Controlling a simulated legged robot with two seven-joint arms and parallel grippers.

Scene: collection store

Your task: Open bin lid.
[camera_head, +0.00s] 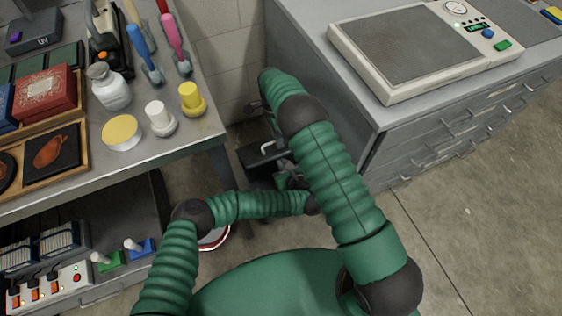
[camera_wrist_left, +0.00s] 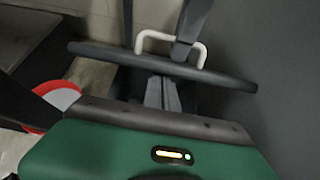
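The bin's dark lid (camera_head: 262,154) with a pale handle (camera_head: 266,147) shows in the gap between the two counters, partly hidden by my arms. In the left wrist view the lid (camera_wrist_left: 110,55) is a dark slab seen nearly edge-on, with the white handle (camera_wrist_left: 146,36) on top. My left gripper (camera_wrist_left: 162,92) has its two grey fingers together, just below the lid's near edge; contact is unclear. In the head view it is mostly hidden near the bin. My right arm bends over the gap, and its gripper is not clearly visible.
A cluttered grey table (camera_head: 190,140) stands left, with bottles and brushes near its edge. A drawer cabinet (camera_head: 400,135) with a scale (camera_head: 410,50) stands right. A red-and-white round object (camera_head: 215,238) is low beside my left arm. Floor is clear at lower right.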

